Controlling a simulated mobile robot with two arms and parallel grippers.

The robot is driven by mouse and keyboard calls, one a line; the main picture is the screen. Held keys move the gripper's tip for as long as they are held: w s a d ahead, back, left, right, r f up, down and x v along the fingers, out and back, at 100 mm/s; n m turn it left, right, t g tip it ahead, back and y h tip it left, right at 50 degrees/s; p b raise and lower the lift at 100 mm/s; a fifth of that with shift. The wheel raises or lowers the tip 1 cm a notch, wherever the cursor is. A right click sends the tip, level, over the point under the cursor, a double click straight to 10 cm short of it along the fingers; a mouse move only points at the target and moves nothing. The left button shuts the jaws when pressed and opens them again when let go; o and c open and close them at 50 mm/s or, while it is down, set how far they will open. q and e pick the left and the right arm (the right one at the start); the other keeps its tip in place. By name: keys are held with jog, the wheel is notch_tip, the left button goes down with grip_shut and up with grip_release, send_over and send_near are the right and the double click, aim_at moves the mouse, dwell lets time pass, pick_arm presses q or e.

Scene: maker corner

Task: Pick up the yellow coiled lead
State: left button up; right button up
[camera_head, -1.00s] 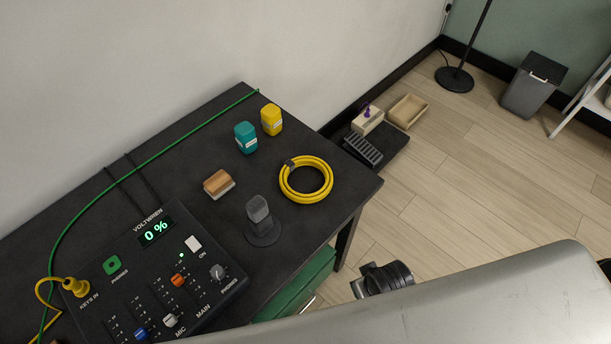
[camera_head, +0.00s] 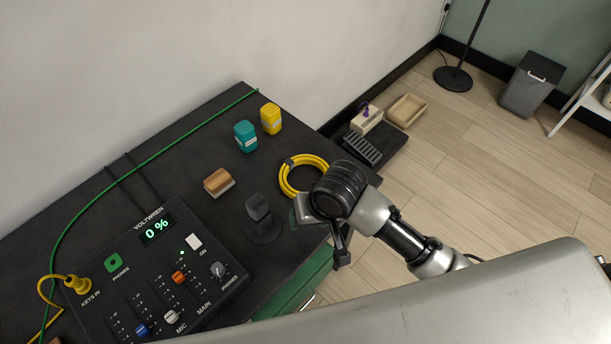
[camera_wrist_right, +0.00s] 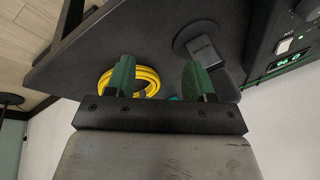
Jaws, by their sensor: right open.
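The yellow coiled lead (camera_head: 291,181) lies flat on the dark table (camera_head: 184,150) near its right corner. In the head view my right arm covers the coil's right part. My right gripper (camera_head: 318,226) is above the table's front right edge, beside the coil. In the right wrist view the lead (camera_wrist_right: 148,76) shows beyond the fingers, partly behind the left one. My right gripper (camera_wrist_right: 158,78) is open there, its green fingers wide apart and nothing between them. My left gripper is not in view.
A dark microphone on a round base (camera_head: 259,214) stands close left of the gripper. A wooden-backed brush or block (camera_head: 217,181), a teal container (camera_head: 246,136) and a yellow container (camera_head: 271,118) stand behind. A mixer panel (camera_head: 170,270) fills the front left.

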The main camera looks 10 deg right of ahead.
jog(key=w+d+m+h, duration=0.1)
jog(key=w+d+m, duration=0.1)
jog(key=w, duration=0.2)
jog(key=w+d+r+m+h, duration=0.1)
jog(key=w+d+m, duration=0.1)
jog(key=w+d, duration=0.1)
jog(key=w+d+r+m+g+h, duration=0.1)
jog(key=w+d+m, duration=0.1)
jog(key=w, duration=0.2)
jog(key=shift+w+d+m+h, duration=0.2)
jog(key=shift+w+m+h, duration=0.1)
jog(key=shift+w+h, duration=0.1)
jog(key=f, duration=0.6)
jog(key=w+f, duration=0.1)
jog(key=f, duration=0.3)
jog(key=shift+d, duration=0.2)
jog(key=shift+c, duration=0.5)
jog(key=shift+r, duration=0.1)
grip_shut()
